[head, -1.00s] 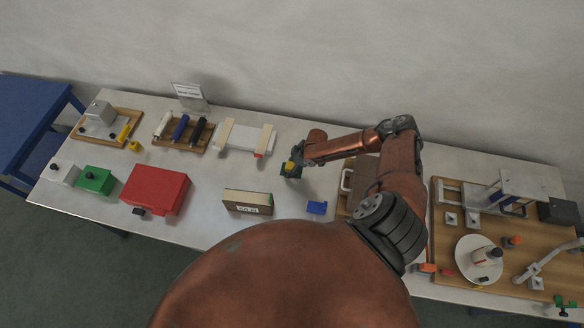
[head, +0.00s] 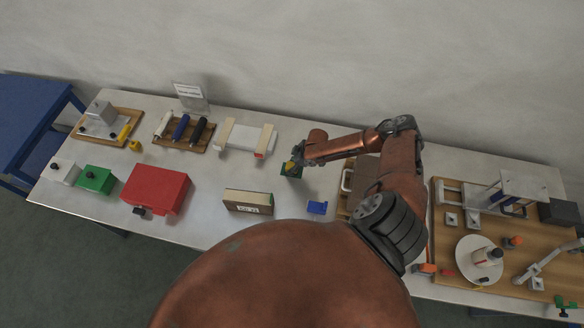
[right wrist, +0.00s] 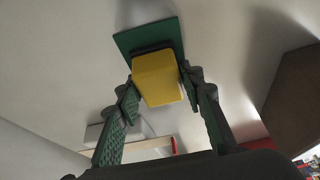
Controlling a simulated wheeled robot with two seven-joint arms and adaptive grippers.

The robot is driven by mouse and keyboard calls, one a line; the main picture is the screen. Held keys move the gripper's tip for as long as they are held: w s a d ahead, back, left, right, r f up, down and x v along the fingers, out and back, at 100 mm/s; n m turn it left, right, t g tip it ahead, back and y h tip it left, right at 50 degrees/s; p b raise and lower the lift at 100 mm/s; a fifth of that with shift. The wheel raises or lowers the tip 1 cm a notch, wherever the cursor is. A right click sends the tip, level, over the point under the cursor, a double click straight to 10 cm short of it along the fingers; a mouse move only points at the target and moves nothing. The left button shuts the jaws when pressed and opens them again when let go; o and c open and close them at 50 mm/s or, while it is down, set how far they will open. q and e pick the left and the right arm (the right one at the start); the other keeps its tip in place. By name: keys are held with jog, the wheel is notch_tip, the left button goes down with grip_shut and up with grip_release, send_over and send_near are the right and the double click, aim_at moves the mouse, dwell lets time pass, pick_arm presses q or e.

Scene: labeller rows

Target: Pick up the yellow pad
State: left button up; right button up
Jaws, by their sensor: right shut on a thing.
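The yellow pad (right wrist: 158,80) sits between the two fingers of my right gripper (right wrist: 160,84) in the right wrist view, with a dark band at its far end. Beyond it is a green square plate (right wrist: 140,38). In the head view my right gripper (head: 292,163) is over the table's middle, shut on the yellow pad, of which only a small bit shows. The green plate (head: 291,173) lies just below it. I cannot tell whether pad and plate touch. My left gripper is not in view.
A white block with wooden strips (head: 246,138) is left of the gripper. A small blue block (head: 317,208) and a labelled box (head: 247,202) are in front. A red box (head: 155,188) stands left. My right arm crosses a brown board (head: 366,172). Bare table surrounds the plate.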

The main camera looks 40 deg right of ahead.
jog(key=shift+r, duration=0.6)
jog(key=s+a+r+b, duration=0.2)
jog(key=s+a+r, duration=0.6)
jog(key=s+r, duration=0.3)
jog(key=shift+s+r, duration=0.25)
jog(key=shift+r, duration=0.2)
